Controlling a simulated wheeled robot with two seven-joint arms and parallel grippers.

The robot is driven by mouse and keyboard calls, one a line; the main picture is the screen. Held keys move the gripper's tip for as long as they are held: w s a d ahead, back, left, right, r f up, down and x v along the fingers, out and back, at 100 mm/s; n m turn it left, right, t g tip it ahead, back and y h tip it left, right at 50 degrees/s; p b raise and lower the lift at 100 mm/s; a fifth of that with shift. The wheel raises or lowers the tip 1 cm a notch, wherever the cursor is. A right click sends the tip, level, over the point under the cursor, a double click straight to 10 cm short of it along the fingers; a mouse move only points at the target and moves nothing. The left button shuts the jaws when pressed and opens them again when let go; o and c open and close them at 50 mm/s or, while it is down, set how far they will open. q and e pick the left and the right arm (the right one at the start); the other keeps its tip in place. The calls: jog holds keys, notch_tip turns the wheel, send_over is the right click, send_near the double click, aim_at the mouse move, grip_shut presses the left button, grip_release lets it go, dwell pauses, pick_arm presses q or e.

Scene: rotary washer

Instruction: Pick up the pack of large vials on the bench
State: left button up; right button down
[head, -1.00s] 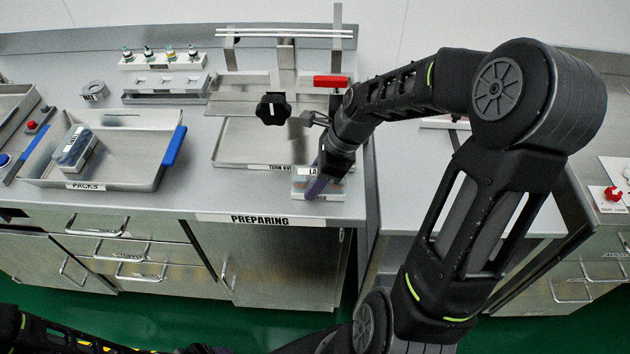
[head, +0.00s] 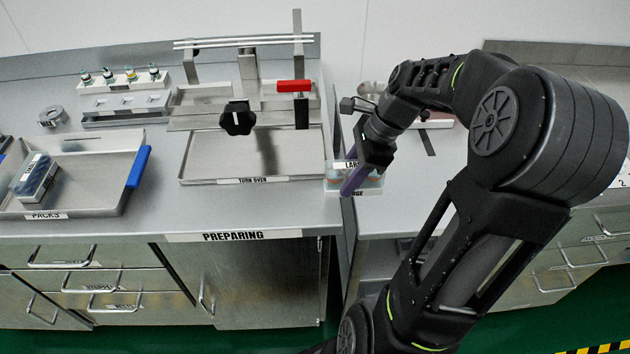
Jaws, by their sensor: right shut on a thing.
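The pack of large vials (head: 372,184) is a small pale, clear-sided box with "LARGE" lettering. My right gripper (head: 356,178) is shut on it, its purple fingers across the pack and partly hiding it. The pack shows in front of the right end of the "PREPARING" bench (head: 300,212), over the gap to the neighbouring bench, and looks held clear of the surface. My left gripper is not in view.
A metal tray labelled "PACKS" (head: 100,200) with a blue handle holds a dark blue pack (head: 36,178). A rack with a black knob (head: 237,118) and a red handle (head: 293,86) stands over the "TURN OVER" tray (head: 200,165). Several small vials (head: 130,73) stand at the back left.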

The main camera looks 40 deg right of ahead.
aim_at(370, 176)
jog(key=shift+s+d, duration=0.7)
jog(key=shift+d, duration=0.25)
jog(key=shift+s+d, duration=0.7)
jog(key=shift+d, duration=0.2)
